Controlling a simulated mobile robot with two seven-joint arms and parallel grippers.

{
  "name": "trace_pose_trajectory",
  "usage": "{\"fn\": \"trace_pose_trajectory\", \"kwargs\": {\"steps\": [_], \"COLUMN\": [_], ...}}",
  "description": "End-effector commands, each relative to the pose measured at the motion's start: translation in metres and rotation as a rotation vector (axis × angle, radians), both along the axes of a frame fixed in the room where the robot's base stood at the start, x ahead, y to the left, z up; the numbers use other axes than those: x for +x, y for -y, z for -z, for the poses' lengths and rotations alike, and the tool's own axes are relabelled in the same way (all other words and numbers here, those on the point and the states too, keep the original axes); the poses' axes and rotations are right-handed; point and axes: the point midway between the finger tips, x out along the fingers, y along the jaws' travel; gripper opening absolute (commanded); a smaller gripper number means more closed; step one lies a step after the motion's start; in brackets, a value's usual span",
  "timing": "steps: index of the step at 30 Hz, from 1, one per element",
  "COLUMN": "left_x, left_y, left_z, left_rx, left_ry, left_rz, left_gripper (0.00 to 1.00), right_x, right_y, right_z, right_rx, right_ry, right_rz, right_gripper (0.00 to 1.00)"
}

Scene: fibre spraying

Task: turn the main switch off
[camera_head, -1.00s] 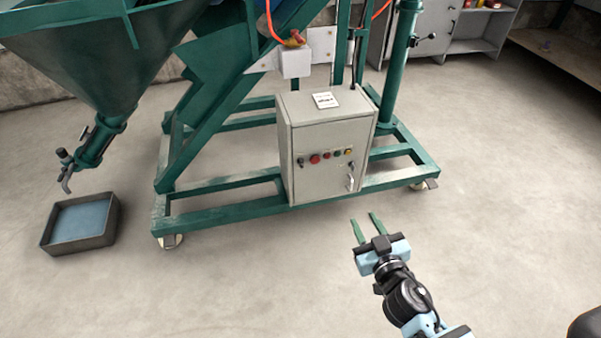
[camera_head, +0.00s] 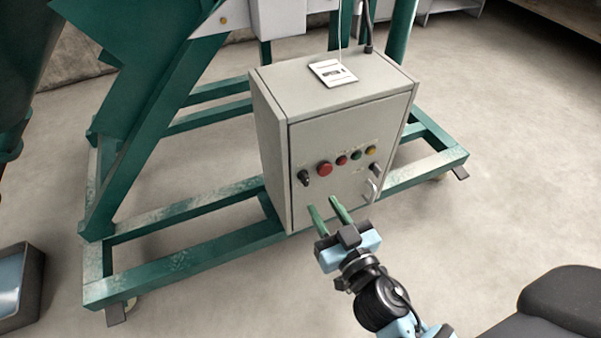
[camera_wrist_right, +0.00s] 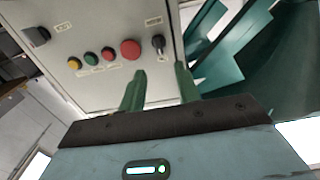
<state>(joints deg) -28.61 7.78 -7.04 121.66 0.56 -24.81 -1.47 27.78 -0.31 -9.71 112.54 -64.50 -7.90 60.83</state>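The grey control cabinet (camera_head: 345,125) stands on the green frame. Its front carries a black rotary knob (camera_head: 304,177) at the left and a second black switch (camera_head: 375,167) at the right. Their labels are too small to read, so I cannot tell which is the main switch. My right gripper (camera_head: 323,203) is open and empty, its green fingers pointing at the cabinet front below the left knob. In the right wrist view the gripper (camera_wrist_right: 160,70) has the rotary knob (camera_wrist_right: 158,42) just beyond its fingertips, apparently apart. My left gripper is out of view.
Between the switches sit a large red button (camera_head: 324,168) and several smaller coloured buttons and lamps. A door handle (camera_head: 371,190) is at the lower right of the cabinet. The green base frame (camera_head: 200,258) runs along the floor. A dark tray (camera_head: 30,290) lies far left.

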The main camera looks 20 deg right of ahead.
Motion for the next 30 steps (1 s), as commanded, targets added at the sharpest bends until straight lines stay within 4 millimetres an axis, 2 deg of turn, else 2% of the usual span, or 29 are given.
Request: {"fn": "trace_pose_trajectory", "kwargs": {"steps": [5, 10, 21, 30], "left_x": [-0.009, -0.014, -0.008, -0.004], "left_y": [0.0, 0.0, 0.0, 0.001], "left_z": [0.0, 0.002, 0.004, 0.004], "left_rx": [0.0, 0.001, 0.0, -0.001], "left_ry": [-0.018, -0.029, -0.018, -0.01], "left_rz": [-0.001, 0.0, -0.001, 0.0], "left_gripper": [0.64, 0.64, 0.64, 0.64], "right_x": [0.002, 0.016, 0.064, 0.078], "right_y": [0.0, -0.001, -0.002, -0.003], "right_z": [0.0, -0.001, 0.0, 0.0], "right_rx": [0.0, 0.0, -0.001, 0.0], "right_ry": [0.0, 0.002, 0.001, -0.001], "right_rz": [-0.001, -0.002, -0.002, -0.001], "right_gripper": [0.33, 0.33, 0.33, 0.33]}}
